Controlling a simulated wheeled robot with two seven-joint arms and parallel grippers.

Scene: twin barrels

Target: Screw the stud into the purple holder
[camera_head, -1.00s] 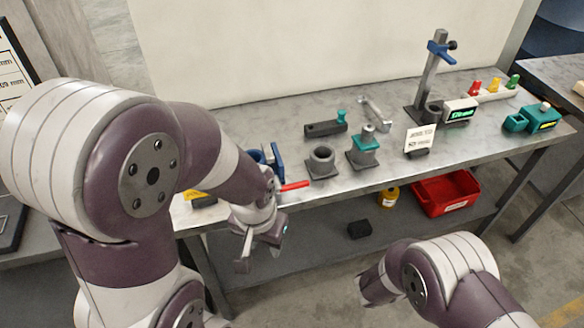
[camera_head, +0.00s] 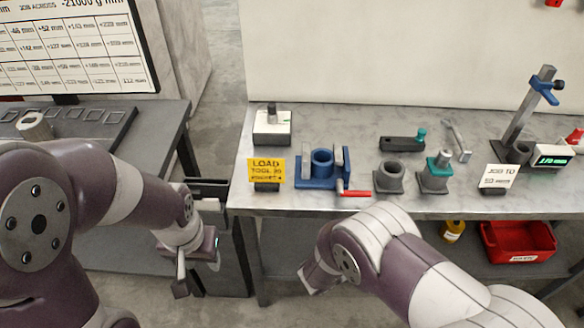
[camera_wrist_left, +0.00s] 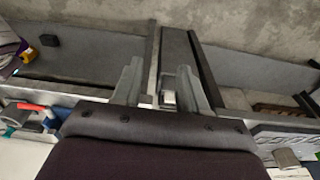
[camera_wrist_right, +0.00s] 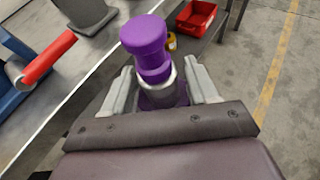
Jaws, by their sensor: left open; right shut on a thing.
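The purple holder (camera_wrist_right: 150,60) shows in the right wrist view as a purple piece with a wide round top and a silver metal collar below it. My right gripper (camera_wrist_right: 163,88) is shut on it at the collar. In the head view my right gripper (camera_head: 312,280) is in front of the bench, and the purple piece is hidden there. My left gripper (camera_head: 182,288) is open and empty, low in the gap between the two tables; its fingers also show in the left wrist view (camera_wrist_left: 162,88). I cannot pick out the stud with certainty.
The bench carries a blue vise (camera_head: 322,165) with a red handle, a white block with a grey post (camera_head: 272,128), a grey socket (camera_head: 390,178) and a teal-topped block (camera_head: 435,175). A left table (camera_head: 150,135) holds a grey cylinder (camera_head: 34,126). A red bin (camera_head: 518,242) is below.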

